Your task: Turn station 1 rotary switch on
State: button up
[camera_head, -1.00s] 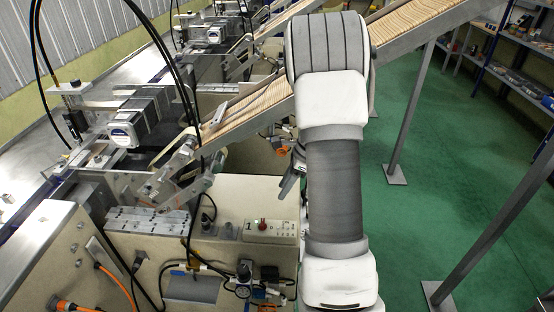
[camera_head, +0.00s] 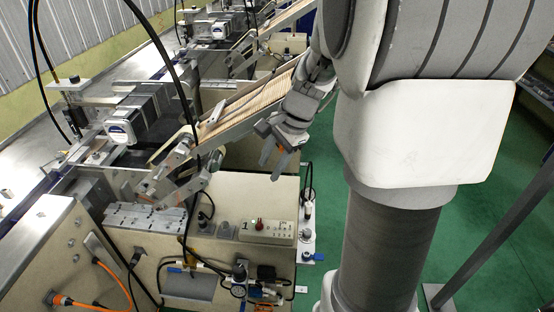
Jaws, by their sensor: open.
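The station 1 control panel (camera_head: 268,231) is a light plate marked "1" on top of the beige machine cabinet, with a red button (camera_head: 259,224) and small markings. Dark knobs stand to its left, one at the panel's edge (camera_head: 227,229) and one farther left (camera_head: 205,222). I cannot tell for sure which is the rotary switch or how it is turned. My gripper (camera_head: 270,168) is open and empty, pointing down, above and behind the panel, apart from it. My arm comes in from the right and hides much of the right side.
A sloped chute of wooden sticks (camera_head: 246,104) rises behind my gripper. Black cables hang in front of the machine at left. A clear guard (camera_head: 130,183) and a metal block (camera_head: 150,217) lie left of the knobs. Hoses and gauges are on the cabinet front. Green floor shows at right.

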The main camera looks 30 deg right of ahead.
jog(key=shift+s+a+r+n, duration=0.3)
jog(key=shift+s+r+n, duration=0.35)
jog(key=shift+r, duration=0.15)
jog(key=s+a+r+n+t+h, duration=0.1)
jog(key=s+a+r+n, duration=0.2)
jog(key=s+n, duration=0.4)
jog(key=s+a+r+n+t+h, duration=0.1)
jog(key=s+a+r+n, duration=0.3)
jog(key=s+n, duration=0.3)
jog(key=shift+s+a+t+h, duration=0.4)
jog(key=shift+s+a, duration=0.2)
jog(key=shift+s, duration=0.1)
